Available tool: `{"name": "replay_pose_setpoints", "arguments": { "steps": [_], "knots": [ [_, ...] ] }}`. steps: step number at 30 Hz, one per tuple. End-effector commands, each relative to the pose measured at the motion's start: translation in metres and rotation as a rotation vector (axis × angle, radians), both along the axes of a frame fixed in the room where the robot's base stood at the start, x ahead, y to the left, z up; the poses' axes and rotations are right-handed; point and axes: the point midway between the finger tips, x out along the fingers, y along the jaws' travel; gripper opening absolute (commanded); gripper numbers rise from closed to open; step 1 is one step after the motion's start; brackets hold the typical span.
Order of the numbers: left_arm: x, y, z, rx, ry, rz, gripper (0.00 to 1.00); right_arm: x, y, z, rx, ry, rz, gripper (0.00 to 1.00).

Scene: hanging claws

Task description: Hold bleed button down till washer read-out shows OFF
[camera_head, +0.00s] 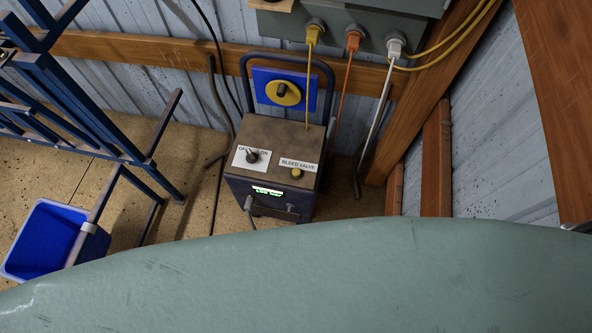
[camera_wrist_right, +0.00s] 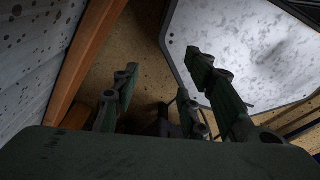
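The washer (camera_head: 270,165) is a dark box with a tall handle, standing on the floor by the wall in the head view. A black knob (camera_head: 252,156) is on the white plate at left. The small green read-out (camera_head: 267,191) is lit on the front, but its text is too small to read. My right gripper (camera_wrist_right: 170,88) shows in the right wrist view with its fingers spread and nothing between them. My left gripper is not in view.
A blue rack (camera_head: 90,120) and blue bin (camera_head: 48,240) stand at left. Yellow, orange and white plugs with cables hang from a grey wall box (camera_head: 350,25). A large grey-green surface fills the bottom of the head view. A pale panel (camera_wrist_right: 245,45) shows in the wrist view.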

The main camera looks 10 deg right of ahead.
Motion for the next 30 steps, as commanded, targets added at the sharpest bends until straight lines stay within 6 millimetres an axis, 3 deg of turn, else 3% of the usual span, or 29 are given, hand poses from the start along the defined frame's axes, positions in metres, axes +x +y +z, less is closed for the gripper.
{"name": "replay_pose_setpoints", "arguments": {
  "steps": [2, 16, 30],
  "knots": [
    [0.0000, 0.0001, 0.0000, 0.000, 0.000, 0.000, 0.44, 0.0000, 0.0001, 0.0000, 0.000, 0.000, 0.000, 0.40],
    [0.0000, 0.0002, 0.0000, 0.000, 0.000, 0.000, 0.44, 0.0000, 0.0007, 0.0000, 0.001, 0.000, 0.000, 0.00],
    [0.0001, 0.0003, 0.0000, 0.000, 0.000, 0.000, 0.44, 0.0001, 0.0027, 0.0000, 0.003, 0.000, -0.002, 0.00]
  ]
}}
